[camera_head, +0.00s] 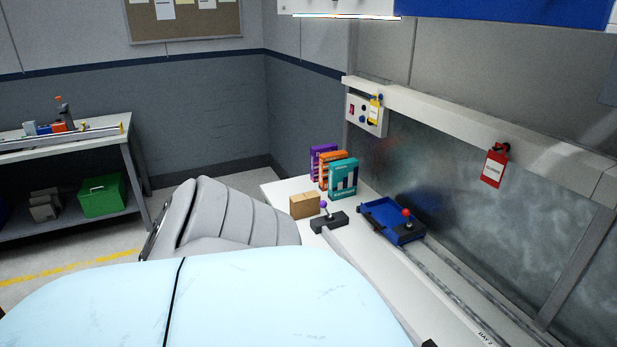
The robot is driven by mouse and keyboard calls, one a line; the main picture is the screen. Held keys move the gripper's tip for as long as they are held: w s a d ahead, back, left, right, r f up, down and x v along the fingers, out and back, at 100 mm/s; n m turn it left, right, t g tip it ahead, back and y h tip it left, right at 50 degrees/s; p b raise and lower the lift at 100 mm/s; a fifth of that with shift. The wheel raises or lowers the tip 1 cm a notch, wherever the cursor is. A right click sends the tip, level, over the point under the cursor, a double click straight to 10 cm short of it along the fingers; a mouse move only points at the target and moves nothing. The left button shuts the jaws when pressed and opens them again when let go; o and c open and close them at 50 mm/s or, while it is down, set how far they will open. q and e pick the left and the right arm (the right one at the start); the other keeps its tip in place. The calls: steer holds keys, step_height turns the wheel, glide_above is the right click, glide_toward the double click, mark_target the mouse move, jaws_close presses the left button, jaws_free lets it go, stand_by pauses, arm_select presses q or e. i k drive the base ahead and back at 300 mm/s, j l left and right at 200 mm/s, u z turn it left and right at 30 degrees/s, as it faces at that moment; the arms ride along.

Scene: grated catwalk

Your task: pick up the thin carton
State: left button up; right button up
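Three upright cartons stand close together in a row at the far end of the white bench: a purple carton (318,163), an orange carton (328,171) and a teal carton (344,178). The teal one is nearest and partly covers the orange one, which partly covers the purple one. All look fairly thin, and I cannot tell which is the thin carton. A small brown box (304,206) sits in front of them to the left. Neither of my grippers shows in the head view.
A black block with a purple knob (329,221) and a blue tray (379,219) with a red-knobbed lever (406,224) are on the white bench (398,291). A pale-blue rounded surface and a grey ribbed form fill the foreground. A shelf table (118,139) stands left.

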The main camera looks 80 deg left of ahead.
mark_target(302, 206)
steer(key=u, duration=2.5)
steer(key=i+j, duration=0.1)
steer(key=i, duration=0.2)
steer(key=i+j+u, duration=0.1)
steer(key=i, duration=0.2)
